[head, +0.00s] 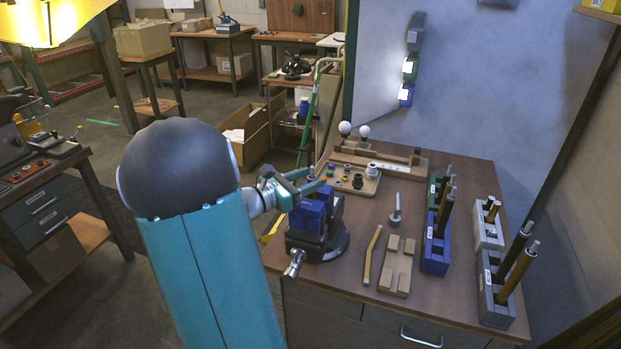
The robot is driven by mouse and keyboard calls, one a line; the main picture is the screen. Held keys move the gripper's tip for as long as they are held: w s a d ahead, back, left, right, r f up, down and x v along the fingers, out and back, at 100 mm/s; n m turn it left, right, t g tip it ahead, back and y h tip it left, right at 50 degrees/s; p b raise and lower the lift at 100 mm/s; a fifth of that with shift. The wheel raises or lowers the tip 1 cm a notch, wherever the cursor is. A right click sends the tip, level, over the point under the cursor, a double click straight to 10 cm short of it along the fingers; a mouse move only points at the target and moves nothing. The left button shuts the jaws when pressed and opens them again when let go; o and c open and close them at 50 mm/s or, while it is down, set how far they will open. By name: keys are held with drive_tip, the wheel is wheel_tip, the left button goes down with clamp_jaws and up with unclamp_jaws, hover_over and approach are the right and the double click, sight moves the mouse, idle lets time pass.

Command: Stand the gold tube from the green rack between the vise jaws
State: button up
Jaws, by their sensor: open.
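My gripper (313,184) is open, just above the vise (318,228) with blue jaws. A thin upright pale tip (311,173) shows at the fingers, like the tips on the racked tubes. What is below it is hidden by the fingers and jaws, so I cannot tell its colour or whether the jaws hold it. The green rack (433,192) stands at the back right of the bench, partly hidden by tubes in front.
A blue rack (435,257), a white rack (487,232) and a grey rack (494,302) with tubes stand to the right. A wooden block (398,268), a yellow strip (372,255) and a grey stemmed part (396,215) lie between. A parts board (350,180) is behind the vise.

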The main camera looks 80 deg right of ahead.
drive_tip(key=v, duration=1.2)
drive_tip(key=shift+a, duration=0.2)
drive_tip(key=shift+w, duration=0.15)
drive_tip(key=w+a+r+m+t+y, duration=0.1)
drive_tip(key=w+a+m+t+y, duration=0.1)
drive_tip(key=a, duration=1.2)
drive_tip(key=w+a+r+m+t+y, duration=0.1)
drive_tip(key=w+a+m+t+y, duration=0.2)
drive_tip(key=a+t+y, duration=0.4)
drive_tip(key=w+a+r+m+t+y, duration=0.1)
drive_tip(key=a+m+t+y, duration=0.4)
drive_tip(key=a, duration=1.7)
drive_tip(key=w+t, duration=0.1)
drive_tip(key=t, duration=0.2)
drive_tip(key=shift+w+r, duration=0.3)
drive_tip(key=shift+w, duration=0.05)
